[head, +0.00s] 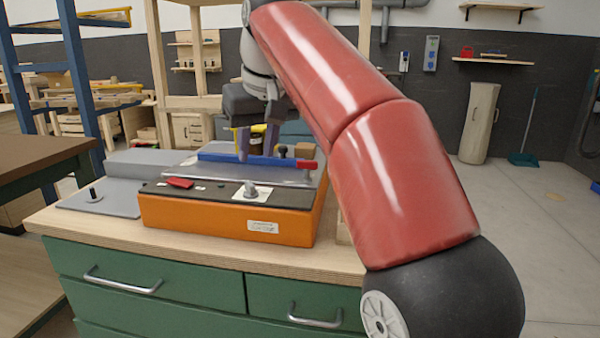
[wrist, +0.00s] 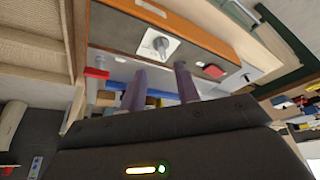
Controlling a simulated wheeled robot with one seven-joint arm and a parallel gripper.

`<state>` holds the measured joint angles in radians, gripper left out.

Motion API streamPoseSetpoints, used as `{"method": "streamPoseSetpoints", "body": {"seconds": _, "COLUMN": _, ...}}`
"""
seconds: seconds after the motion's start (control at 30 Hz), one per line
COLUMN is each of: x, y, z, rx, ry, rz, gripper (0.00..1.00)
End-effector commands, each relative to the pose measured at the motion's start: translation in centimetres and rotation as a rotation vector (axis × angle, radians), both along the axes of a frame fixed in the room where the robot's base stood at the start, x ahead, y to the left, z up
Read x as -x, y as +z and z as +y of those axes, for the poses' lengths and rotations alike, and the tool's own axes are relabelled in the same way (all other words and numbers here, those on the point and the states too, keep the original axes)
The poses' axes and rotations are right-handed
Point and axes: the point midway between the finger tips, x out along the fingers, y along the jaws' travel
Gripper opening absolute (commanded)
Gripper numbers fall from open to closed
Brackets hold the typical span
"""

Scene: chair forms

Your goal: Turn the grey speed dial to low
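The grey speed dial (head: 251,190) sits on a white plate on the dark top strip of an orange machine (head: 225,222), near its front right. It also shows in the wrist view (wrist: 160,42), with its pointer visible but its markings too small to read. My gripper (head: 257,152) is above and behind the dial, over the blue bar (head: 222,158). In the wrist view its two purple-grey fingers (wrist: 160,82) stand apart with nothing seen between them. They do not touch the dial.
A red switch (head: 180,183) is left of the dial on the same strip. A red end piece (head: 306,165) and a black knob (head: 282,151) are on the blue bar. The machine stands on a wooden bench top (head: 100,237) above green drawers.

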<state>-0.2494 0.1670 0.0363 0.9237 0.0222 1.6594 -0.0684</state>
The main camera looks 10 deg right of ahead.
Motion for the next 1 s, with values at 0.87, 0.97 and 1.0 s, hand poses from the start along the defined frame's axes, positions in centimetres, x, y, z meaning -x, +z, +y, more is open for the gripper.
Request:
{"method": "streamPoseSetpoints", "body": {"seconds": 0.87, "x": -2.6, "y": -7.2, "z": 1.6, "rx": -0.001, "ry": 0.004, "rz": -0.001, "gripper": 0.32}}
{"method": "streamPoseSetpoints", "body": {"seconds": 0.97, "x": -2.6, "y": -7.2, "z": 1.6, "rx": -0.001, "ry": 0.004, "rz": -0.001, "gripper": 0.3}}
{"method": "streamPoseSetpoints", "body": {"seconds": 1.0, "x": -2.6, "y": -7.2, "z": 1.6, "rx": -0.001, "ry": 0.004, "rz": -0.001, "gripper": 0.25}}
